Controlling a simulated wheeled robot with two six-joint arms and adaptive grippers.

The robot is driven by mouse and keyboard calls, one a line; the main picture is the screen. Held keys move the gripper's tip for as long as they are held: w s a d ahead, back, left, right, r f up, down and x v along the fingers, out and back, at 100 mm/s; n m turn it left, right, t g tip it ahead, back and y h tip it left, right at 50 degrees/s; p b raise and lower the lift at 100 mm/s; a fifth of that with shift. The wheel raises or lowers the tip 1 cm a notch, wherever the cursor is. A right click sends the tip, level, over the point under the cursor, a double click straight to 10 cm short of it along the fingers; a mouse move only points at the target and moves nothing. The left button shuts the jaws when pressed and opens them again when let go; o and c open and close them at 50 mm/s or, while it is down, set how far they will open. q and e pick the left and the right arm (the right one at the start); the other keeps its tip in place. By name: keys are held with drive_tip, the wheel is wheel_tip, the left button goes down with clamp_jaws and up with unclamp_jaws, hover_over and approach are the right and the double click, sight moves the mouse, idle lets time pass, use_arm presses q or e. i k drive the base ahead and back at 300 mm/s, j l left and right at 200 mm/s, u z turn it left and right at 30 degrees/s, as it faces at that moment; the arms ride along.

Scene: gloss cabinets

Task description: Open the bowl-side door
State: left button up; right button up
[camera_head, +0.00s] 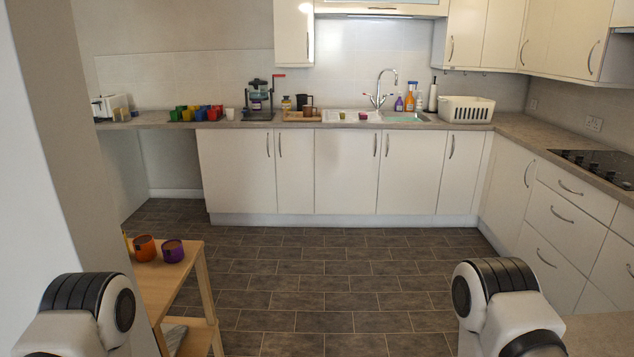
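Several cream base-cabinet doors line the back wall, all shut: a wide left door (236,172), a narrower door (295,180), a middle door (345,175), a door below the sink (411,175) and a narrow right door (459,180). Each has a vertical bar handle near its upper edge. An orange bowl-like cup (145,248) and a purple one (172,251) stand on a small wooden table (195,262) at the lower left. I cannot tell which door is the bowl-side one. Only links of my arms show at the bottom corners; both grippers are out of view.
Grey tiled floor (320,290) lies clear before the cabinets. Drawers (564,222) and a dark hob (600,165) are on the right. The counter holds coloured cups (196,114), a hand-cranked machine (258,98), a sink (405,117) and a white basket (466,110). A wall stands at left.

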sight(411, 164)
drive_tip(key=i+l+z, duration=0.2)
drive_tip(key=i, duration=0.7)
drive_tip(key=i+l+z, duration=0.2)
drive_tip(key=i, duration=0.65)
drive_tip(key=i+j+z, duration=0.2)
drive_tip(key=i, duration=0.7)
drive_tip(key=i+j+z, duration=0.15)
drive_tip(key=i, duration=0.75)
drive_tip(key=i+z, duration=0.15)
drive_tip(key=i, duration=0.6)
drive_tip(key=i+z, duration=0.15)
drive_tip(key=i, duration=0.65)
drive_tip(key=i+z, duration=0.15)
drive_tip(key=i, duration=0.6)
